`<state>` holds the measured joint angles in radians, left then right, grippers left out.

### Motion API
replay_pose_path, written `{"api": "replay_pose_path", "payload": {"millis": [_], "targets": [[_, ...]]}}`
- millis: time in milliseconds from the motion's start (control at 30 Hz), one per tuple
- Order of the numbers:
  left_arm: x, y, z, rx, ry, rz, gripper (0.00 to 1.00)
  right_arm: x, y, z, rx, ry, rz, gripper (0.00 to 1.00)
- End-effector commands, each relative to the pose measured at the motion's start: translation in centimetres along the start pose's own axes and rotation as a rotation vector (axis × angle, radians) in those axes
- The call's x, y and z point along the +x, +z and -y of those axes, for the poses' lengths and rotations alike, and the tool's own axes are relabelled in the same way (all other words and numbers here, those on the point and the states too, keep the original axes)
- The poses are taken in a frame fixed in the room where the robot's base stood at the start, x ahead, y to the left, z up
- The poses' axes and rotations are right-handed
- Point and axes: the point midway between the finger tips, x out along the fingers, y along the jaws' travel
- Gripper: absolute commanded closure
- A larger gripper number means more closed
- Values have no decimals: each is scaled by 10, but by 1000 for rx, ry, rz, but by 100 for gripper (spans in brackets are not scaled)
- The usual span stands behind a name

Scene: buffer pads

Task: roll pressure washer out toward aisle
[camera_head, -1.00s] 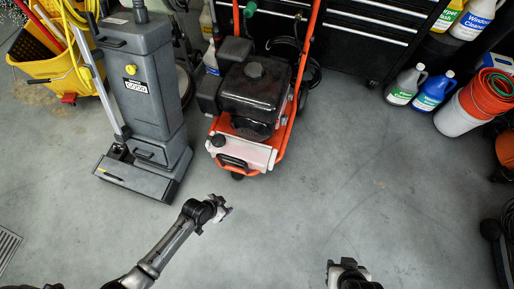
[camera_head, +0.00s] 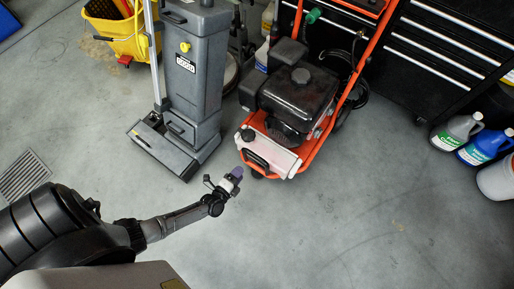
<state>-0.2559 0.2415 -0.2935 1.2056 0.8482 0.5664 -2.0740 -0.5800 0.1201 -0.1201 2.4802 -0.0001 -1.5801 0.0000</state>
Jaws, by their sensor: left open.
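The pressure washer (camera_head: 297,92) has an orange tube frame, a black engine and a white front part with a black handle (camera_head: 256,160). It stands upright on the grey floor, in front of the black tool chest. My left gripper (camera_head: 230,180) is open and empty, just in front of the washer's lower left front corner. It looks close to the white front part, and I cannot tell whether it touches. My right gripper does not show.
A grey floor scrubber (camera_head: 190,85) stands close to the left of the washer. A yellow mop bucket (camera_head: 122,35) is behind it. A black tool chest (camera_head: 440,60) is at the back right, with bottles (camera_head: 457,132) beside it. The floor at front right is clear.

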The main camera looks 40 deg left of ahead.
Motion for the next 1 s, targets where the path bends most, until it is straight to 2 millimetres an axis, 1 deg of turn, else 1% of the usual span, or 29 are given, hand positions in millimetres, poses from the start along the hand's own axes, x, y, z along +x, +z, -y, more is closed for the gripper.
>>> {"api": "replay_pose_path", "payload": {"millis": [167, 400, 600, 800, 1000], "targets": [[24, 0, -3, 8, -4, -1, 52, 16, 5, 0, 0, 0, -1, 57], [70, 0, -4, 5, -4, -2, 52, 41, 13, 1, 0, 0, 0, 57], [103, -1, -4, 5, -2, -2, 52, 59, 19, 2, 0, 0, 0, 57], [124, -1, -2, 4, 0, -2, 52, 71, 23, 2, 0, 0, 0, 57], [134, -1, 0, 5, 0, -2, 52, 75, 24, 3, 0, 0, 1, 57]]}}
